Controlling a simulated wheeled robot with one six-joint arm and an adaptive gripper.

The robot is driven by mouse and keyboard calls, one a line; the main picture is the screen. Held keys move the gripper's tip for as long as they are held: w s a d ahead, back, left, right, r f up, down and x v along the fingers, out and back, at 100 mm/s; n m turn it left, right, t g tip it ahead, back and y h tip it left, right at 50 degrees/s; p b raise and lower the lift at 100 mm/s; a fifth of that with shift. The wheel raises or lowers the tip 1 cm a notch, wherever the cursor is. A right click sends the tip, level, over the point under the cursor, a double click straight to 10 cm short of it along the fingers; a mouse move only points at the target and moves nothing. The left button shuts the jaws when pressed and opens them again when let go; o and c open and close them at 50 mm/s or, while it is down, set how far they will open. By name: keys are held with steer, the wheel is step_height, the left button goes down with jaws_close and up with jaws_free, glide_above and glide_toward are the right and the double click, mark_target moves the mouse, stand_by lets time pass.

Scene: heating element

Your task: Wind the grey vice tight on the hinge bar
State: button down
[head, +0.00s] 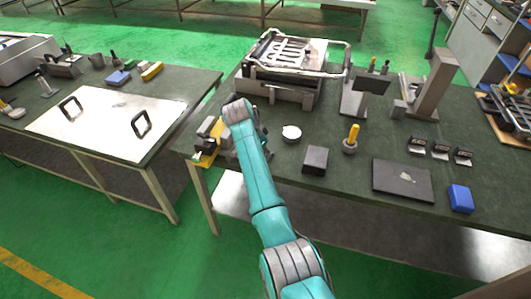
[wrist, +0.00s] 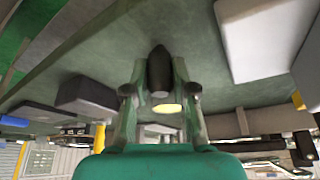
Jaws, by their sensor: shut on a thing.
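The grey vice (head: 208,128) is at the left front corner of the right-hand workbench, with a yellow part (head: 207,158) below it. My arm reaches there, and its wrist hides part of the vice in the head view. In the wrist view my gripper (wrist: 159,75) is shut on a dark, rounded handle (wrist: 159,66) that stands between its fingers. A yellow round end (wrist: 167,108) shows just below the handle. I cannot pick out the hinge bar for certain, nor tell how close the vice jaws are to it.
A metal frame device (head: 290,60) stands behind on the same bench.

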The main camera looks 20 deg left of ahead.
steer(key=shift+w+a+m, duration=0.1)
steer(key=shift+a+m, duration=0.15)
steer(key=shift+m, duration=0.35)
steer(key=shift+g, duration=0.3)
steer(key=c, duration=0.9)
jaws_free()
steer(key=shift+c, duration=0.2)
steer(key=v, duration=1.2)
steer(key=shift+a, duration=0.2)
